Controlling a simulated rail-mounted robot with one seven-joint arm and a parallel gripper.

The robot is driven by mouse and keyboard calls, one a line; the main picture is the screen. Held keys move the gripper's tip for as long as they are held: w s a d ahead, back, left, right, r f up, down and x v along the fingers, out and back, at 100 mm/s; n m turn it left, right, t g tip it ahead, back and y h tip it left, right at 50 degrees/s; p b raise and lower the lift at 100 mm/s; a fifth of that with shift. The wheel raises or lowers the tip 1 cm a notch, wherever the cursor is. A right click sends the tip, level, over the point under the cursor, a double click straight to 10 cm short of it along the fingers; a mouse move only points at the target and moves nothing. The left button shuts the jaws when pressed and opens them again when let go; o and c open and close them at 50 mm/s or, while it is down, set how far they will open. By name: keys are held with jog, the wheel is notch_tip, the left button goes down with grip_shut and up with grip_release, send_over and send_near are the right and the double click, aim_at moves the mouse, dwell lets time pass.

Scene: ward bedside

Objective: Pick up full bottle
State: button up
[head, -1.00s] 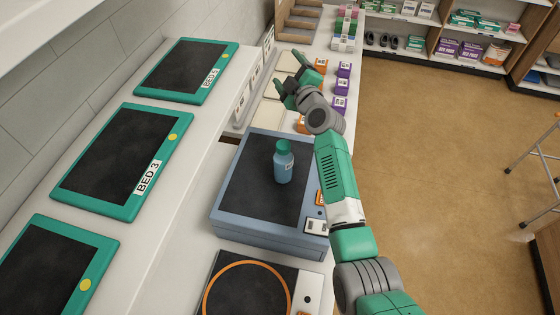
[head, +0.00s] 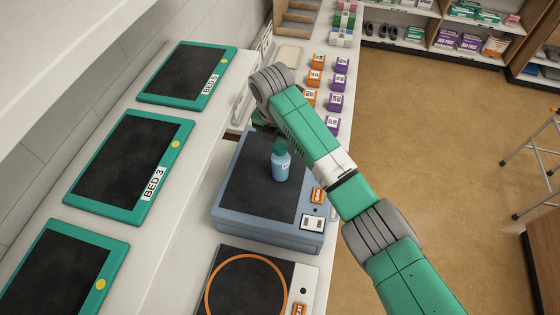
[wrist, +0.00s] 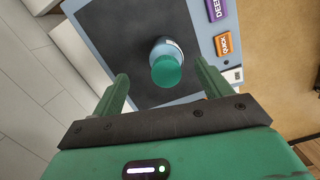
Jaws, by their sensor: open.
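The bottle (head: 281,166) is light blue with a green cap and a white label. It stands upright on the dark top of a blue-grey box-like device (head: 238,205). In the wrist view the bottle (wrist: 166,64) is seen from its cap end, beyond and between the fingertips. My gripper (wrist: 164,80) is open and empty, with one finger on each side of the bottle's line. In the head view my forearm and wrist hide most of the gripper, just behind the bottle. I cannot tell how full the bottle is.
Green-framed dark trays, one labelled BED 3 (head: 128,165), lie along the left. A dark pad with an orange ring (head: 245,300) lies in front of the device. Orange (head: 312,78) and purple (head: 338,82) labelled blocks stand behind it. Open floor is at right.

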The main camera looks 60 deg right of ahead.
aim_at(281, 153)
jog(key=f, duration=0.4)
jog(key=f+p, duration=0.1)
jog(key=shift+s+f, duration=0.4)
jog(key=c, duration=1.3)
